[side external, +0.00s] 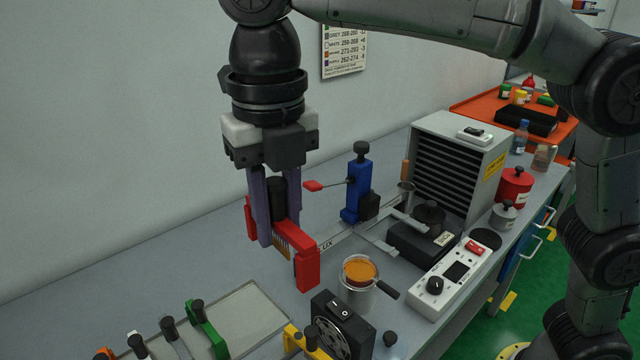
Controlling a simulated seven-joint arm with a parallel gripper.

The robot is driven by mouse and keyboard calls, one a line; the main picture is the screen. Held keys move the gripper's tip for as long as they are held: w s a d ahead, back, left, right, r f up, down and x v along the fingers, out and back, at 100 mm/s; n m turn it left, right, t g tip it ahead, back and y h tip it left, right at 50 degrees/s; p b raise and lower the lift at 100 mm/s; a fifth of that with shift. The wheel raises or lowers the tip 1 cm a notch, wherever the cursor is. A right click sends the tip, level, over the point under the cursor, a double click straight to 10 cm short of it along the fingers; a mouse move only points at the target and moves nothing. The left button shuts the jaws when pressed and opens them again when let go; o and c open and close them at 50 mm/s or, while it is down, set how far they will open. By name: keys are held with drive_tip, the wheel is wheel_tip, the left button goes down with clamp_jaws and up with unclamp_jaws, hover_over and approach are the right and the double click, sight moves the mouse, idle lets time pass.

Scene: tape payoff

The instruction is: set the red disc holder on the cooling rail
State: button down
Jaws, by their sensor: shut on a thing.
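The red disc holder (308,268) hangs in my gripper (279,232) above the bench, with red ends and a black knob on top. My gripper's purple fingers are shut on it around the knob. A row of thin brownish edges shows under its middle. I cannot tell for sure which part is the cooling rail. A pale metal bar marked "LUX" (343,236) lies behind and right of the holder, partly hidden by it. A grey tray (256,308) at the front left lies below the holder, apart from it.
A black fan box (343,325), a pot of orange liquid (359,272) and a blue stand with a red-tipped lever (357,190) are close. A white control box (447,284) and slatted grey cabinet (461,165) stand right.

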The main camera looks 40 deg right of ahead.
drive_tip(key=shift+n, duration=0.3)
drive_tip(key=shift+s+a+f, duration=0.1)
drive_tip(key=shift+a+f, duration=0.15)
drive_tip(key=shift+f, duration=4.15)
drive_tip(key=shift+s+a+f, duration=0.1)
drive_tip(key=shift+a+f, duration=0.15)
drive_tip(key=shift+f, duration=4.15)
drive_tip(key=shift+a+f, duration=0.25)
drive_tip(key=shift+f, duration=4.15)
drive_tip(key=shift+f, duration=0.45)
drive_tip(key=shift+c, duration=0.2)
unclamp_jaws()
drive_tip(key=shift+r, duration=0.15)
wheel_tip(320, 180, up, 7)
